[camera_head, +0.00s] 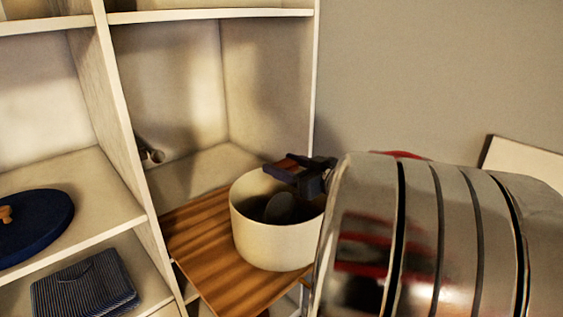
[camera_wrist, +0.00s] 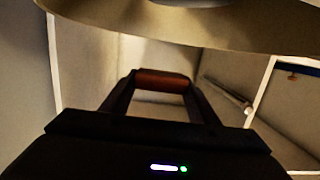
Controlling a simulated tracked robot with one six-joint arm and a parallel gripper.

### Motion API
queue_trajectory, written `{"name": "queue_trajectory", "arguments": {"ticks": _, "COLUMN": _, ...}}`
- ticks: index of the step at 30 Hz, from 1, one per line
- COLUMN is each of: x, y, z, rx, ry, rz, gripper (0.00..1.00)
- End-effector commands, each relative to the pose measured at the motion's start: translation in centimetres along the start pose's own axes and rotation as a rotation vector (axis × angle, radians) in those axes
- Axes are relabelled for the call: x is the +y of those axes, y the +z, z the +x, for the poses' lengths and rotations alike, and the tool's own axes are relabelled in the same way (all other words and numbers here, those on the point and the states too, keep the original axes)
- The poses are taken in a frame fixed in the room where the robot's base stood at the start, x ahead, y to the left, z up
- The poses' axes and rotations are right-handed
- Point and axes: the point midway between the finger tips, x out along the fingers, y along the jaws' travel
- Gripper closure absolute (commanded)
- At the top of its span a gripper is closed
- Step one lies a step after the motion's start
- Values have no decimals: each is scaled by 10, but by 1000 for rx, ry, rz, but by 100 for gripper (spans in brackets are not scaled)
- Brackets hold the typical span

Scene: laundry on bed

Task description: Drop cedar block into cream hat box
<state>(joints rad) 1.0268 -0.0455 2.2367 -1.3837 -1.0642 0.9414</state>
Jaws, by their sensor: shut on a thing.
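The cream hat box (camera_head: 272,235) stands open and upright on a wooden surface, with a dark grey rounded thing (camera_head: 280,207) inside it. My gripper (camera_head: 290,177) reaches in from the right, its dark fingers at the far right part of the box's rim. In the wrist view my gripper (camera_wrist: 163,82) is shut on the reddish-brown cedar block (camera_wrist: 163,76), held between the fingertips. A curved cream band, seemingly the hat box (camera_wrist: 200,28), crosses the top of that view.
The wooden tabletop (camera_head: 200,245) is bare left of the box. White shelving (camera_head: 130,120) stands close on the left and behind. Its shelves hold a dark blue round lid (camera_head: 40,228) with a wooden knob and a striped folded cloth (camera_head: 85,287). A rod (camera_head: 150,152) lies farther back.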

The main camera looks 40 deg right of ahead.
Motion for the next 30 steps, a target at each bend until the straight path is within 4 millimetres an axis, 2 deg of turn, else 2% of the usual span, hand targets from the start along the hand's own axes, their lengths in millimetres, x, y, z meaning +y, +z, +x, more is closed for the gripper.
{"name": "queue_trajectory", "arguments": {"ticks": 15, "x": -1, "y": 47, "z": 8, "rx": -1, "ry": -2, "rz": 2, "gripper": 67}}
{"name": "queue_trajectory", "arguments": {"ticks": 27, "x": -1, "y": 51, "z": 9, "rx": 0, "ry": -2, "rz": 0, "gripper": 67}}
{"name": "queue_trajectory", "arguments": {"ticks": 28, "x": -1, "y": 51, "z": 9, "rx": 0, "ry": -2, "rz": 0, "gripper": 44}}
{"name": "queue_trajectory", "arguments": {"ticks": 30, "x": -1, "y": 51, "z": 9, "rx": 0, "ry": -2, "rz": 0, "gripper": 39}}
